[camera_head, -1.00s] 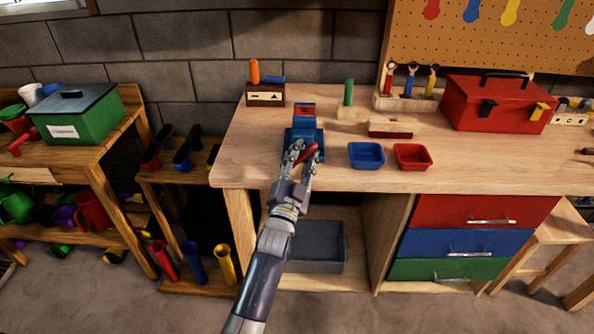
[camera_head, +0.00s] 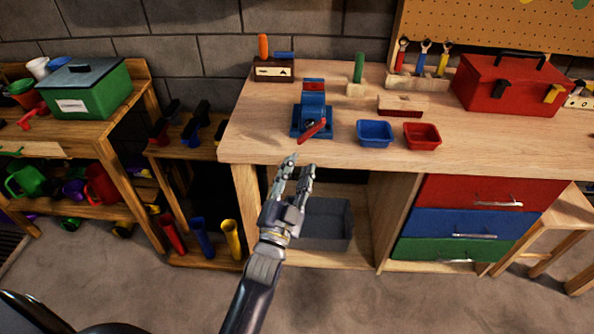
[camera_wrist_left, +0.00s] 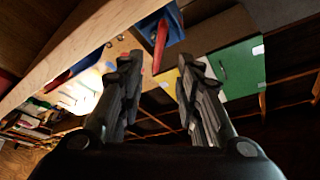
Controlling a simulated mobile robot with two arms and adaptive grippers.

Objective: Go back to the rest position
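My left gripper (camera_head: 299,172) is in the head view, in front of the workbench's front edge and below its top. Its two fingers are apart with nothing between them; the left wrist view (camera_wrist_left: 165,75) shows the same open, empty fingers. A blue vise (camera_head: 312,108) with a red handle (camera_head: 312,129) stands on the bench just beyond the fingertips, apart from them. The red handle also shows at the top of the left wrist view (camera_wrist_left: 160,45). My right gripper is not in view.
The wooden workbench (camera_head: 470,145) holds a blue bin (camera_head: 375,132), a red bin (camera_head: 422,135) and a red toolbox (camera_head: 508,82). Red, blue and green drawers are below. A grey bin (camera_head: 326,222) sits under the bench. Shelves with a green box (camera_head: 88,92) stand left. The floor in front is clear.

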